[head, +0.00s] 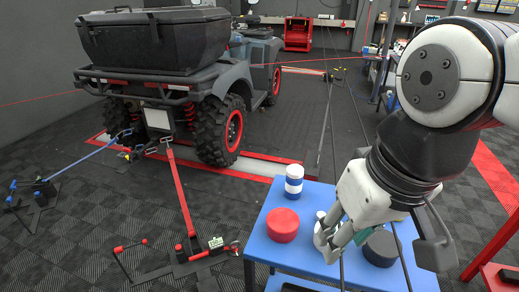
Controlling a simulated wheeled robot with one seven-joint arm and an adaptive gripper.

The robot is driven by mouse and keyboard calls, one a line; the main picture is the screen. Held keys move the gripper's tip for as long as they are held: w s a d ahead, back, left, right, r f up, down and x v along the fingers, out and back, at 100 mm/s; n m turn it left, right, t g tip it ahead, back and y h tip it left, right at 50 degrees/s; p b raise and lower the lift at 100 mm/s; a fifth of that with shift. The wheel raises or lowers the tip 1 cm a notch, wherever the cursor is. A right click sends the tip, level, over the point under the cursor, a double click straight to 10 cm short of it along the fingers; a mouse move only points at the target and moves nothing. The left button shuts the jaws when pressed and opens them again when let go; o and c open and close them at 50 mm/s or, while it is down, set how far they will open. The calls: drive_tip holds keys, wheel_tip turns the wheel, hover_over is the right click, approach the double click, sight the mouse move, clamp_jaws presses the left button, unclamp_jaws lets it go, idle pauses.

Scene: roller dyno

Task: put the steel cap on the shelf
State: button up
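A blue table (262,240) stands in front of me at the lower middle of the head view. My gripper (326,246) points down at the table top, between a red round cap (282,225) on its left and a dark round cap (380,248) on its right. A pale, silvery rounded thing (319,230), perhaps the steel cap, shows in part beside the fingers. The fingers hide most of it, and I cannot tell whether they grip it. A small teal patch (332,215) shows behind the gripper. I cannot make out the shelf for certain.
A white and blue jar (294,180) stands at the table's back left. A red frame (490,260) is at the right edge. A quad bike (190,80) stands behind, held by straps; a red strap stand (190,250) is left of the table.

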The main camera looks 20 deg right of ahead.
drive_tip(key=w+d+m+g, duration=0.1)
drive_tip(key=w+d+m, duration=0.1)
drive_tip(key=w, duration=0.5)
drive_tip(key=m+g+b, duration=0.1)
drive_tip(key=m+g, duration=0.2)
drive_tip(key=m, duration=0.4)
hover_over(322, 215)
drive_tip(key=w, duration=0.2)
wheel_tip(322, 215, down, 12)
drive_tip(key=shift+y, duration=0.4)
drive_tip(key=f, duration=0.4)
drive_tip(key=s+f+b, duration=0.1)
drive_tip(key=f, duration=0.8)
drive_tip(key=shift+s+f+b, duration=0.1)
drive_tip(key=shift+s+b, duration=0.2)
drive_tip(key=shift+s, duration=0.05)
clamp_jaws()
